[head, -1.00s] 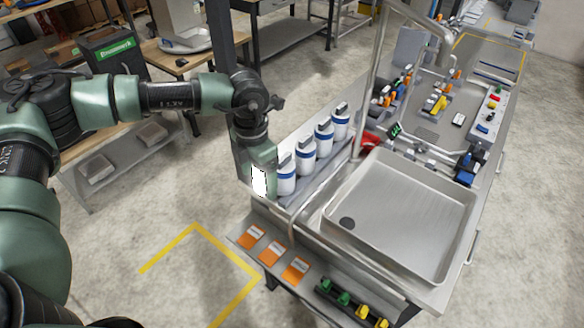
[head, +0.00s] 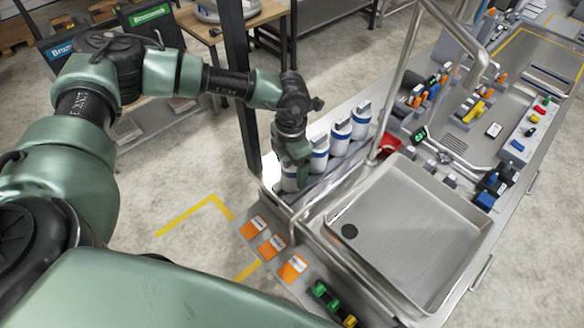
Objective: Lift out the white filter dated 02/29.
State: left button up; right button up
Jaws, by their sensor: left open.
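Several white filters with blue bands and grey tops stand upright in a slanted row behind the sink. The nearest one (head: 289,184) is partly hidden by my left gripper; the others (head: 318,158), (head: 340,138) and (head: 361,121) stand farther back. Their dates are too small to read, so I cannot tell which is 02/29. My left gripper (head: 301,179) points down at the near end of the row, open, over or beside the nearest filter. Whether its fingers straddle a filter is hidden. My right gripper is not in view.
A steel sink (head: 410,238) with a tall tap (head: 397,85) lies right of the row. Orange-and-white cards (head: 272,247) and green clips (head: 322,292) lie along the front ledge. A dark post (head: 239,90) rises left of the row. A red object (head: 391,142) sits near the sink.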

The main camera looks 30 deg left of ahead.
pick_arm(q)
notch_tip(320, 180, down, 2)
jog(key=shift+w, duration=0.1)
jog(key=shift+f, duration=0.3)
jog(key=shift+r, duration=0.1)
jog(key=c, duration=1.7)
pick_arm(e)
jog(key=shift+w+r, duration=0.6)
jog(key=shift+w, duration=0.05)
